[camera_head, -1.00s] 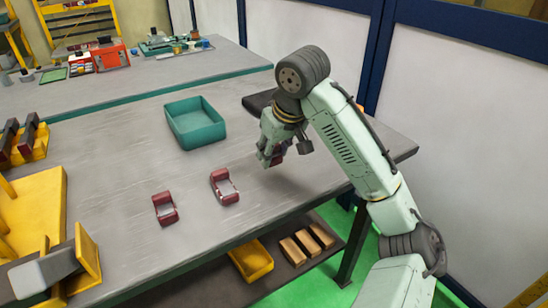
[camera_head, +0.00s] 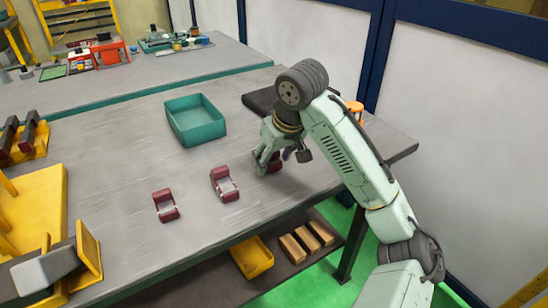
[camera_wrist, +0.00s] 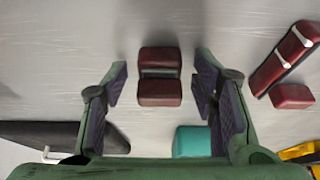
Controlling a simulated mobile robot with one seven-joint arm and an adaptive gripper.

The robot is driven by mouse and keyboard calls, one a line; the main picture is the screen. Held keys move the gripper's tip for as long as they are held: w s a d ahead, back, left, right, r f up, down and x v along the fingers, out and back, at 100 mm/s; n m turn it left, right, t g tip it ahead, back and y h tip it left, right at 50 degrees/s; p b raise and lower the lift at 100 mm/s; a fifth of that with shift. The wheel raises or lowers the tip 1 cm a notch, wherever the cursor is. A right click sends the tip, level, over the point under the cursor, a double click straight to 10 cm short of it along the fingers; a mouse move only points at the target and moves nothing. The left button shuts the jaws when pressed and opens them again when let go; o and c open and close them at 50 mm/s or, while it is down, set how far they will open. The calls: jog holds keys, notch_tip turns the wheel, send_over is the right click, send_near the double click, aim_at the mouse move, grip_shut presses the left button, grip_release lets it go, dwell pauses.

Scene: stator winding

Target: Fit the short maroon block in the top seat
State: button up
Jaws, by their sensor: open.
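A short maroon block (camera_wrist: 160,93) shows in the wrist view, two maroon ends with a pale strip between them. It lies on the table between the fingers of my gripper (camera_wrist: 162,80), which are open and apart from it on both sides. In the head view my gripper (camera_head: 266,164) points down low over the table, and this maroon block (camera_head: 275,163) is partly hidden by it. Two other maroon pieces (camera_head: 224,185) (camera_head: 165,206) lie to the left. At the left edge stands a yellow fixture (camera_head: 35,205) with a grey part; I cannot tell which part is the top seat.
A teal bin (camera_head: 196,121) stands behind my gripper, and a dark flat pad (camera_head: 260,102) lies under my arm. A yellow holder with dark-and-maroon pieces (camera_head: 28,145) is at far left. A lower shelf holds a yellow tray (camera_head: 251,258) and wooden blocks.

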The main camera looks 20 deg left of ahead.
jog(key=v, duration=1.2)
jog(key=shift+r+b, duration=0.2)
jog(key=shift+b, duration=0.25)
